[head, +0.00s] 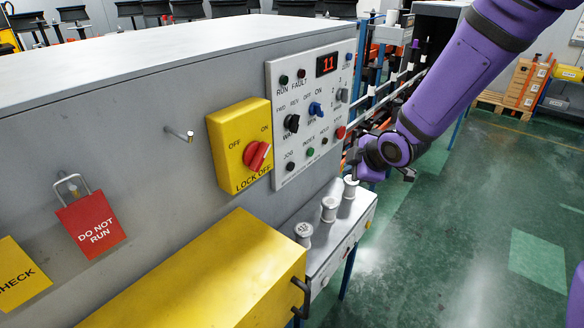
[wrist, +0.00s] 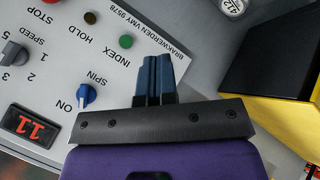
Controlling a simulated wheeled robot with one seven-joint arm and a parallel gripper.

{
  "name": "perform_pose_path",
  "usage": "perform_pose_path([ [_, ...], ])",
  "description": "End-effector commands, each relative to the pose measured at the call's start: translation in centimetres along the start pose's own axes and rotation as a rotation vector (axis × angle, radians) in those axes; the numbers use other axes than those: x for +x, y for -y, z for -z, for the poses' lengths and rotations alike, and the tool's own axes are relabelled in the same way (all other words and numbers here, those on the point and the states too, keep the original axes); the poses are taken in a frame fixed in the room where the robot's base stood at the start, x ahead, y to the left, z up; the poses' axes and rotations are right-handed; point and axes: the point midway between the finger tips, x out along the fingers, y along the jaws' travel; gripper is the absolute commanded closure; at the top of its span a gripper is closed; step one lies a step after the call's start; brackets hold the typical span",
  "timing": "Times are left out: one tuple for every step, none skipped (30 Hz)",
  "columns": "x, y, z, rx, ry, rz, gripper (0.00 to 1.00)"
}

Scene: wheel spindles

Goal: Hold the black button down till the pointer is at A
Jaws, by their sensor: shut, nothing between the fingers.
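The black button (head: 290,167) sits at the lower left of the grey control panel (head: 278,90), by the JOG label. In the wrist view I cannot make it out; my fingers cover part of the panel beside the green INDEX button (wrist: 126,41). My gripper (wrist: 152,78) is shut and empty, its blue fingers reaching toward the panel's lower part. In the head view my gripper (head: 353,156) shows at the panel's right edge. I cannot tell whether the fingertips touch anything. I see no pointer marked against a letter A in either view.
The panel holds a red display reading 11 (head: 327,64), a blue SPIN knob (head: 315,109) and a red button (head: 340,132). A yellow lock-off switch (head: 240,145) is to its left. Several white spools (head: 303,232) stand below. A yellow box (head: 200,275) juts out in front.

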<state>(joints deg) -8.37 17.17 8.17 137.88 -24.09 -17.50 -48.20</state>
Motion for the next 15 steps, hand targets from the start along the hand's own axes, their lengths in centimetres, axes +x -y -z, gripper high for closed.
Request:
perform_pose_path([
  [1.3, 0.7, 0.3, -0.030, -0.024, 0.010, 1.00],
  [1.8, 1.0, 0.6, -0.048, -0.039, 0.012, 1.00],
  [2.5, 1.4, 0.8, -0.072, -0.057, 0.014, 1.00],
  [3.0, 1.7, 1.0, -0.086, -0.070, 0.015, 1.00],
  [3.4, 2.0, 1.2, -0.099, -0.082, 0.015, 1.00],
  [3.9, 2.3, 1.4, -0.116, -0.096, 0.017, 1.00],
  [4.2, 2.5, 1.6, -0.127, -0.106, 0.017, 1.00],
  [4.5, 2.7, 1.7, -0.136, -0.114, 0.017, 1.00],
  [4.8, 3.0, 1.8, -0.146, -0.123, 0.018, 1.00],
  [5.0, 3.1, 1.9, -0.152, -0.129, 0.018, 1.00],
  [5.1, 3.2, 2.0, -0.157, -0.134, 0.017, 1.00],
  [5.3, 3.3, 2.1, -0.161, -0.138, 0.017, 1.00],
  [5.3, 3.3, 2.1, -0.164, -0.140, 0.017, 1.00],
  [5.4, 3.4, 2.1, -0.165, -0.142, 0.017, 1.00],
  [5.4, 3.4, 2.1, -0.167, -0.143, 0.017, 1.00],
])
